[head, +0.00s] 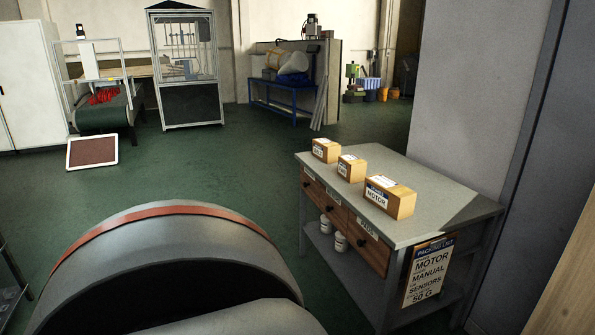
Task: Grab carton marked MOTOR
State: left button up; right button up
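The carton marked MOTOR (390,197) is a brown box with a white and blue label on its front. It sits on the grey workbench (430,170) at the right, nearest of three cartons in a row. The middle carton (351,168) and the far carton (326,150) are smaller, and their labels are too small to read surely. Neither of my grippers shows in the head view. A large grey rounded part with an orange band fills the lower left and hides the floor there.
The bench has wooden drawers (372,251) and white containers (341,242) on its lower shelf. A packing list (426,272) hangs on its end. A grey pillar (468,95) stands behind it. Green floor (225,165) lies open left of the bench. A glass-sided cabinet (187,65) stands further back.

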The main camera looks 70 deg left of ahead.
aim_at(397, 200)
jog(key=j+u, duration=0.2)
jog(key=u, duration=1.2)
jog(key=j, duration=0.45)
jog(key=i+j, duration=0.15)
jog(key=j, duration=0.75)
jog(key=i+u, duration=0.05)
